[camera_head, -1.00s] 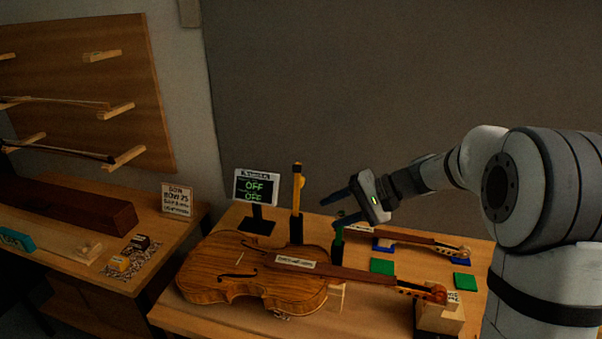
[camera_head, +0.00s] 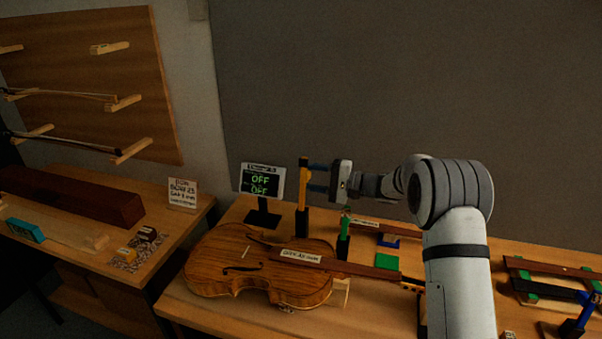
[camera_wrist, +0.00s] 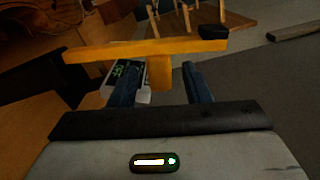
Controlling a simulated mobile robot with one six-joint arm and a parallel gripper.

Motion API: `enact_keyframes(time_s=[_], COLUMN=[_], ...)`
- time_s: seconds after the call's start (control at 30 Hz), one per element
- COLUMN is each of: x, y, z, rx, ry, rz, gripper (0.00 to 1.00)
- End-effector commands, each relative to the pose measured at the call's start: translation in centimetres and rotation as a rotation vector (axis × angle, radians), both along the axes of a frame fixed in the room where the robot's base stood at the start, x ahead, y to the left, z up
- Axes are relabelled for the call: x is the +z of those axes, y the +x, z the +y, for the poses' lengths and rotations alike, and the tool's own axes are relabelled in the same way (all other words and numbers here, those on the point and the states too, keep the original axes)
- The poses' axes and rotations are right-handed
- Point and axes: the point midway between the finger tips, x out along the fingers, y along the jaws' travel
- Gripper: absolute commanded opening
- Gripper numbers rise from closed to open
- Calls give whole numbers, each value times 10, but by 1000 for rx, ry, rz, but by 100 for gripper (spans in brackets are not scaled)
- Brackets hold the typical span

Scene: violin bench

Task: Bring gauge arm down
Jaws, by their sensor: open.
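The gauge arm (camera_head: 303,180) is a yellow bar standing upright in a black base (camera_head: 302,222), behind the violin (camera_head: 225,262). In the wrist view the yellow bar (camera_wrist: 110,51) runs across the picture, with a black end at right. A short yellow knob (camera_wrist: 160,73) sticks out from it toward me. My gripper (camera_head: 311,177) is level with the upper part of the bar, at its right side. In the wrist view my gripper's blue fingers (camera_wrist: 160,84) are apart, one on each side of the knob. I cannot tell whether they touch it.
A display (camera_head: 262,181) reading OFF twice stands left of the gauge arm. A green-topped black post (camera_head: 344,238) stands below my gripper. More instrument parts lie on the bench at right. A long dark case (camera_head: 75,195) rests on the left bench.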

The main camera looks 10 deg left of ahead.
Motion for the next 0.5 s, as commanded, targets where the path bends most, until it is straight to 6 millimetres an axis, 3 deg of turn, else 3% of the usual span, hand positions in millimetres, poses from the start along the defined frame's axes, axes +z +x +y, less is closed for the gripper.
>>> enact_keyframes(time_s=[0.2, 0.5], x=[1, 0], y=[1, 1], z=[27, 32], rx=[1, 0], ry=[-1, -1], rz=[1, 1], gripper=[44, 44])
